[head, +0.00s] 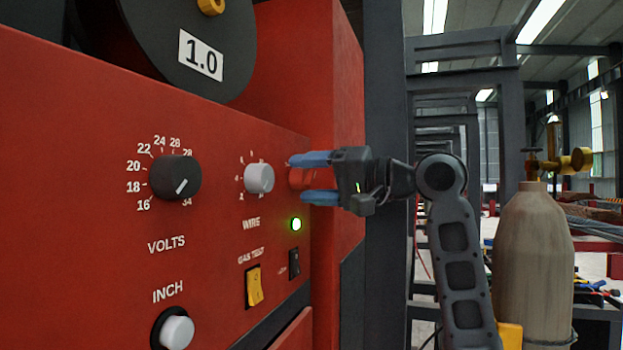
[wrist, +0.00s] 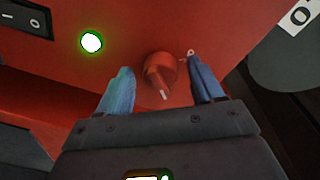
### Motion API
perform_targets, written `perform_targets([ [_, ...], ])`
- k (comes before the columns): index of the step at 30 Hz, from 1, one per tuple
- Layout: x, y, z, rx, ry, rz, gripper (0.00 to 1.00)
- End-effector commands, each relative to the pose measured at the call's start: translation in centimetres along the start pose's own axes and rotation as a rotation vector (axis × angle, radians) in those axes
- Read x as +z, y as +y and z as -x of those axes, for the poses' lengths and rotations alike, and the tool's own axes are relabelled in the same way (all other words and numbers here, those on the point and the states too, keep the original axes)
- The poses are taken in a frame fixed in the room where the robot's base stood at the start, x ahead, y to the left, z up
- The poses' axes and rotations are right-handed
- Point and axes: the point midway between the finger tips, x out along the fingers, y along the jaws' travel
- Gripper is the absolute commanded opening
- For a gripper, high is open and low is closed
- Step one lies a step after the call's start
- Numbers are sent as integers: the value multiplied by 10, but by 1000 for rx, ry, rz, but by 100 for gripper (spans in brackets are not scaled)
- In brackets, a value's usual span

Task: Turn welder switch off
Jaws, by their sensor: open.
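The welder's red panel (head: 90,110) fills the left of the head view. A red rotary knob (wrist: 160,75) with a white pointer mark shows in the wrist view, and a small white mark is printed beside it. I take this knob to be the welder switch; in the head view it is mostly hidden by my gripper. My gripper (head: 293,178) is open at the panel's right end, with its blue fingers on either side of the red knob. I cannot tell whether they touch it. A green lamp (head: 296,224) below is lit.
Left of my gripper are the grey WIRE knob (head: 259,178) and black VOLTS knob (head: 175,178). Below are a yellow GAS TEST switch (head: 254,286) and a black rocker switch (head: 294,262). A gas cylinder (head: 534,250) stands at the right.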

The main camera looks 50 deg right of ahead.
Motion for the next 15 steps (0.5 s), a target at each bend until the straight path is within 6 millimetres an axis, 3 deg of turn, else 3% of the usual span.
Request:
perform_targets([
  [3,0,0,0,0,0,0,67],
  [15,0,0,0,0,-1,0,28],
])
